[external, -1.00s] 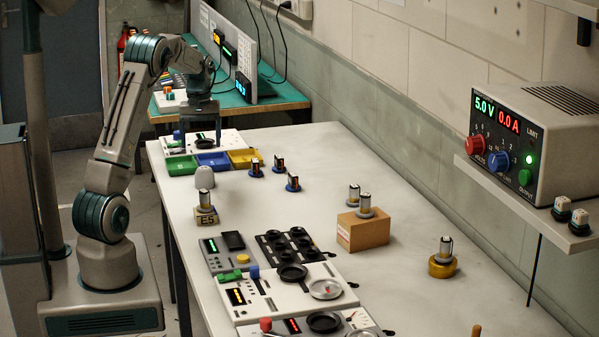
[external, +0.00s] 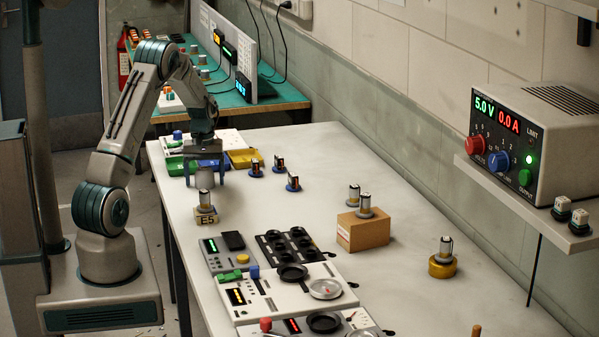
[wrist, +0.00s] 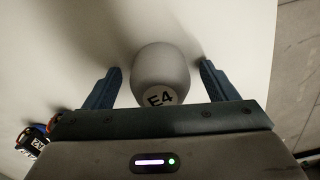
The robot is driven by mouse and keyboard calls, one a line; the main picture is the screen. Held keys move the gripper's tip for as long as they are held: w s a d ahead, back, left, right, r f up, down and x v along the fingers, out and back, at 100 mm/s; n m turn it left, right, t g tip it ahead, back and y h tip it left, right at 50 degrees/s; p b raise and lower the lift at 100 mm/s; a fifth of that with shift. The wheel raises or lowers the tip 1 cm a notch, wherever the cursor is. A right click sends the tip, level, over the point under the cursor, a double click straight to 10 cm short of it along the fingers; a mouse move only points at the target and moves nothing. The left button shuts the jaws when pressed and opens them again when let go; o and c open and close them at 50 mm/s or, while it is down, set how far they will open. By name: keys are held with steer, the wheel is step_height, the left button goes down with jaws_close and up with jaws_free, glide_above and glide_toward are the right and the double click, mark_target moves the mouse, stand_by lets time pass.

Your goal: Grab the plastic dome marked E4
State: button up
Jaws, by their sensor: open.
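The plastic dome marked E4 (wrist: 160,72) is pale grey and rounded, with its white E4 label facing the wrist camera. It stands on the pale bench between the two blue fingers of my gripper (wrist: 160,66). The fingers are open, with a visible gap on each side of the dome. In the external view my gripper (external: 204,182) points down over the bench, just behind the piece with the E5 plate (external: 207,220). The dome is mostly or wholly hidden there by my gripper.
Green, blue and yellow trays (external: 243,158) lie just behind my gripper. Small dark parts on blue bases (external: 293,183) stand to its right. Instrument panels (external: 290,290) fill the near bench.

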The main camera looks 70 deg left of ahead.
steer(key=c, duration=1.1)
steer(key=shift+o, duration=0.2)
